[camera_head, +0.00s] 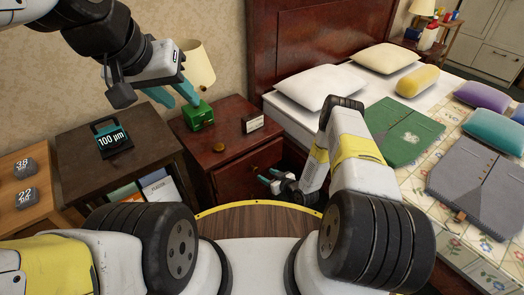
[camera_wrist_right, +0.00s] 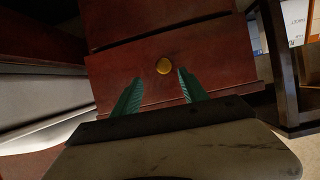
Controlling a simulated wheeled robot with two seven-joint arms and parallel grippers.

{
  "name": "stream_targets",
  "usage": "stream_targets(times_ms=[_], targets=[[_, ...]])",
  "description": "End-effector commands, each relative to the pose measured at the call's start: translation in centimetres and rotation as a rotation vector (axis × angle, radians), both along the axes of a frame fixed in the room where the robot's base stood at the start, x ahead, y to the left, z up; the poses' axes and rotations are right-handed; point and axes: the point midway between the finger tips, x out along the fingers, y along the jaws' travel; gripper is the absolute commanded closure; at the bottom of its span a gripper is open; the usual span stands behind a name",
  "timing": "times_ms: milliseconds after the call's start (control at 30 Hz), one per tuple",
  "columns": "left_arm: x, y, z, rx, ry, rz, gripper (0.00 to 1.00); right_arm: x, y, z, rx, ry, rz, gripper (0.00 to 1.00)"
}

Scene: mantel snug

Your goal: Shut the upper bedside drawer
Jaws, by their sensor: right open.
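The red-brown bedside cabinet (camera_head: 200,140) stands beside the bed. Its upper drawer (camera_head: 238,182) has a front with a small round knob; no drawer interior shows, and I cannot tell how far out it stands. My right gripper (camera_head: 270,182) is open and empty, low in front of the cabinet. My left gripper (camera_head: 180,98) is open and empty, raised near the lamp.
A dark table (camera_head: 75,160) stands left, with books beneath. The bed (camera_head: 305,118) closes off the right side.

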Motion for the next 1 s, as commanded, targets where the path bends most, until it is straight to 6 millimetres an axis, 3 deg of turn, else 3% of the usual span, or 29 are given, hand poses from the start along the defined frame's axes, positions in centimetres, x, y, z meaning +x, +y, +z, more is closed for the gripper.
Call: stream_targets(times_ms=[133, 600, 933, 1000], targets=[[0.0, 0.0, 0.0, 0.000, 0.000, 0.000, 0.64, 0.2, 1.2, 0.0, -0.004, -0.041, 0.034, 0.49], [0.0, 0.0, 0.0, 0.000, 0.000, 0.000, 0.64, 5.1, 4.6, -2.5, -0.005, -0.038, 0.030, 0.49], [0.0, 0.0, 0.0, 0.000, 0.000, 0.000, 0.64, 5.5, 4.9, -2.7, -0.005, -0.035, 0.029, 0.49], [0.0, 0.0, 0.0, 0.000, 0.000, 0.000, 0.64, 5.5, 4.9, -2.7, -0.005, -0.035, 0.029, 0.59]])
